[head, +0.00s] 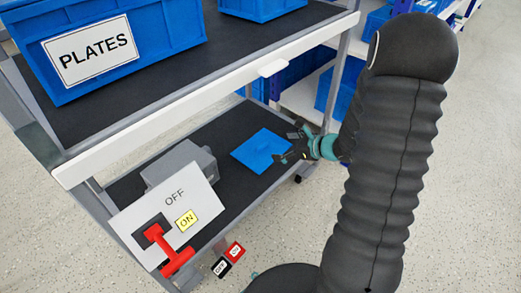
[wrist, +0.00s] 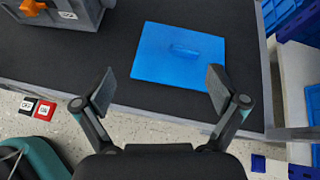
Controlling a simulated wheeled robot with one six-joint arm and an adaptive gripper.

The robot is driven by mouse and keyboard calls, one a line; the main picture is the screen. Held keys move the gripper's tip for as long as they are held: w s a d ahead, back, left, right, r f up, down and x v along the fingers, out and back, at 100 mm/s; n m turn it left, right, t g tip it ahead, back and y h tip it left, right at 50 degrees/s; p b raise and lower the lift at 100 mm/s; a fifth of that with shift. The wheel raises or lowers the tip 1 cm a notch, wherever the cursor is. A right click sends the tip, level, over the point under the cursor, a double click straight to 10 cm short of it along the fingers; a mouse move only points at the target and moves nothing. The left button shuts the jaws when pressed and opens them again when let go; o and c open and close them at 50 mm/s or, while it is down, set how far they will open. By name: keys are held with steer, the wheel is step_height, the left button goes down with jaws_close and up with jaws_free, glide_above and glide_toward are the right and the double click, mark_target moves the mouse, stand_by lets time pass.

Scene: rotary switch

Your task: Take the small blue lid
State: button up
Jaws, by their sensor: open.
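The small blue lid (head: 261,150) lies flat on the dark lower shelf of the cart, right of the grey switch box. In the wrist view the lid (wrist: 160,60) shows as a flat blue panel with a small raised handle (wrist: 184,50) on top. My gripper (head: 290,146) is beside the lid's right edge in the head view. In the wrist view my gripper (wrist: 160,92) is open, its two fingers spread apart with the lid ahead of and between them. Nothing is between the fingertips. I cannot tell whether a finger touches the lid.
A grey switch box (head: 178,165) stands on the lower shelf behind a white OFF/ON panel (head: 190,205) with a red lever (head: 168,250). The upper shelf edge (head: 180,115) overhangs the lower shelf. A blue PLATES crate (head: 110,45) stands above. Bare dark shelf (wrist: 110,45) surrounds the lid.

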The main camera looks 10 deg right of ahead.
steer(key=w+d+f+m+t+h, duration=0.1)
steer(key=w+d+f+m, duration=0.15)
steer(key=d+f, duration=0.2)
glide_toward(262, 145)
steer(key=shift+w+a+f+m+b, duration=0.2)
steer(key=shift+w+a+f+m, duration=0.05)
steer(key=shift+f, duration=0.2)
steer(key=shift+w+a+f+m+b, duration=0.2)
steer(key=shift+a+f, duration=0.05)
steer(key=shift+f, duration=0.15)
steer(key=shift+w+r+x, duration=0.1)
steer(key=shift+r+x, duration=0.05)
steer(key=shift+x, duration=1.4)
steer(key=shift+w+r+x, duration=0.15)
steer(key=shift+r+x, duration=0.05)
steer(key=shift+x, duration=1.4)
steer(key=c, duration=1.3)
